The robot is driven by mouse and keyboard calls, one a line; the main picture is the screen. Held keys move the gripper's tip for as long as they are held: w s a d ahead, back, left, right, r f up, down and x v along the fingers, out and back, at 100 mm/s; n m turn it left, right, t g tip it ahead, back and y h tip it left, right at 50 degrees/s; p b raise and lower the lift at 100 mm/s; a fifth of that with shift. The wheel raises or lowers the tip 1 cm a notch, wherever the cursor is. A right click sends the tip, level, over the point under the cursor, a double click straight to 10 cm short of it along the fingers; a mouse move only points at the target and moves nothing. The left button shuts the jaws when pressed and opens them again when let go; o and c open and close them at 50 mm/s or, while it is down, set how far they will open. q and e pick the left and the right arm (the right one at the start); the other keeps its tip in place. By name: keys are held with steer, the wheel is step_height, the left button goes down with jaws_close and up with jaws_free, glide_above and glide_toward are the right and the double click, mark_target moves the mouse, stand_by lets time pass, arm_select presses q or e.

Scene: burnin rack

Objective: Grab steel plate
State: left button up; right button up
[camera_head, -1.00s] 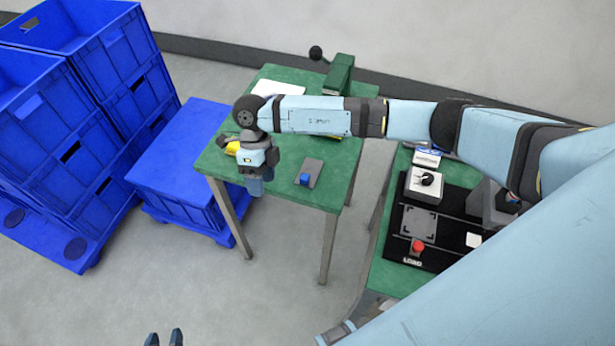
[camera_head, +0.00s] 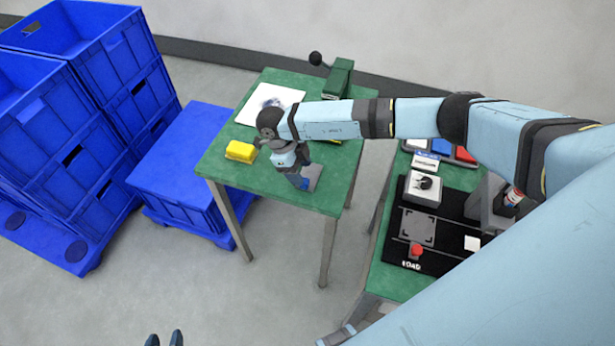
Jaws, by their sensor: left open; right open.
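A flat grey plate (camera_head: 315,172), which looks like the steel plate, lies on the green table (camera_head: 235,185) near its front edge. A small blue block (camera_head: 304,184) shows at its near end. My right gripper (camera_head: 298,180) points down over the plate, open, and hides part of it. I cannot tell whether its fingers touch the plate or the block. My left gripper (camera_head: 164,339) shows only as two dark fingertips, apart and empty, at the bottom edge, far from the table.
A yellow block (camera_head: 241,151) and a white sheet (camera_head: 255,97) lie on the table, with a green lever press (camera_head: 338,77) behind. Blue crates (camera_head: 185,160) stand left. A second green bench (camera_head: 385,280) with a black fixture mat (camera_head: 405,255) and red button (camera_head: 416,249) is right.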

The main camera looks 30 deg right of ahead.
mark_target(308, 181)
steer(key=p+x, duration=0.1)
steer(key=x, duration=0.3)
steer(key=shift+s+d+f, duration=0.2)
steer(key=shift+s+f, duration=0.05)
steer(key=shift+f, duration=0.05)
steer(key=c, duration=1)
steer(key=shift+c, duration=0.2)
steer(key=shift+r, duration=0.2)
